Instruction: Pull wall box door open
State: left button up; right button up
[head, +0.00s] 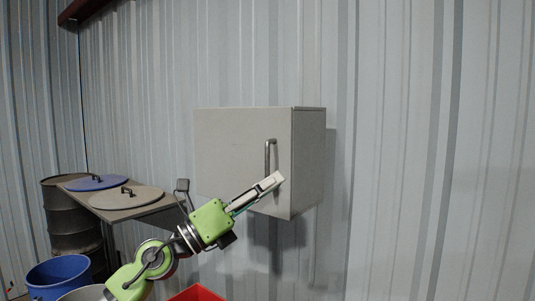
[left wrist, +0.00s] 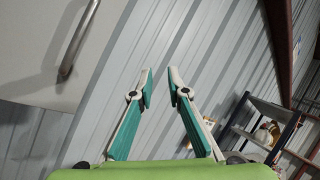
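The grey wall box (head: 310,160) hangs on the corrugated wall. Its door (head: 228,150) looks closed, and a dark upright bar handle (head: 268,157) sits near the door's right edge. My left gripper (head: 278,178) is in front of the door's lower right, just below and right of the handle. In the left wrist view the fingers (left wrist: 160,83) are apart with nothing between them. There the handle (left wrist: 79,42) lies left of the fingers, on the pale door (left wrist: 35,45). My right gripper is in neither view.
A table (head: 150,211) with a blue lid (head: 97,183) and a beige lid (head: 125,198) stands at left, by a dark drum (head: 70,232). A blue bin (head: 58,275) and a red bin (head: 197,294) are below. The wall right of the box is clear.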

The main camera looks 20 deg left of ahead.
pick_arm(q)
jog(key=w+a+r+m+g+y, duration=0.2)
jog(key=a+r+m, duration=0.1)
jog(key=a+m, duration=0.1)
jog(key=y, duration=0.4)
send_near(267, 152)
jog(key=shift+m+t, duration=0.3)
jog(key=shift+m, duration=0.1)
jog(key=p+x, duration=0.2)
jog(key=x, duration=0.1)
jog(key=p+x, duration=0.3)
jog(key=x, duration=0.1)
jog(key=p+x, duration=0.2)
jog(key=x, duration=0.1)
jog(key=shift+w+f, duration=0.3)
jog(key=shift+w, duration=0.05)
grip_shut()
